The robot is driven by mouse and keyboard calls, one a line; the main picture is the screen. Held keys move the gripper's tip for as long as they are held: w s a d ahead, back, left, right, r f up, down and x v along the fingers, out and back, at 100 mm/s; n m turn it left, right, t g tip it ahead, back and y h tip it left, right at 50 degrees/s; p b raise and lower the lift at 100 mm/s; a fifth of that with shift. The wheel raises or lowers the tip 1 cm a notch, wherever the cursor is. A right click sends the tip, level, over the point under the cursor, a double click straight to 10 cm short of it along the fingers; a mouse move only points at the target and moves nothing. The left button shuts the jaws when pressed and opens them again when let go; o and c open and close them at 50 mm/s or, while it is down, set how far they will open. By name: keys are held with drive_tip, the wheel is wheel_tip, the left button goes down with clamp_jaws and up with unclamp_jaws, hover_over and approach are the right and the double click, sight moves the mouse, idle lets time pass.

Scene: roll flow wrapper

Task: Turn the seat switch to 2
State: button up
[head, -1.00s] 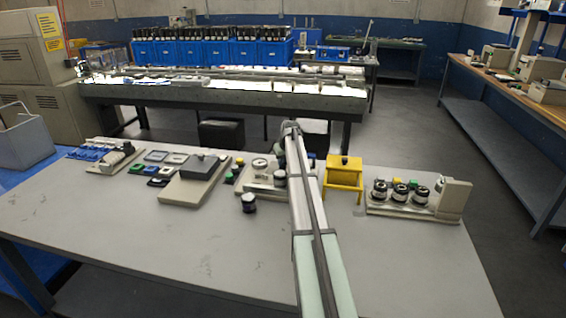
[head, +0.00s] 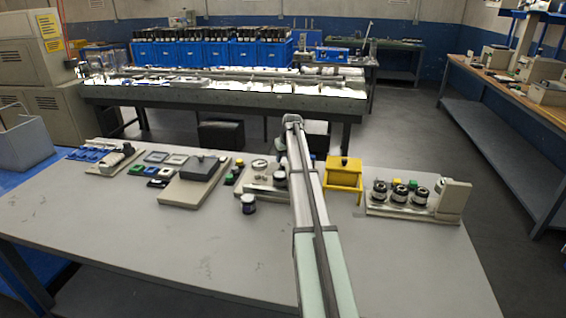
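No seat switch label is readable, so I cannot tell which control it is. A pale panel (head: 240,187) with round controls stands mid-table, partly behind my arm. A dark round knob (head: 280,178) shows on it right beside my arm. A separate dark knob with a pale top (head: 248,204) stands on the table in front of the panel. My gripper is hidden behind the arm.
A yellow stand (head: 343,178) is close to my arm's right. A pale board with a grey box (head: 194,184), small square buttons and blue parts (head: 87,154) lie at the left. The front of the table (head: 160,245) is clear.

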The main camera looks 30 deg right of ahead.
drive_tip(key=v, duration=0.9)
drive_tip(key=shift+s+r, duration=0.15)
drive_tip(key=shift+r, duration=0.25)
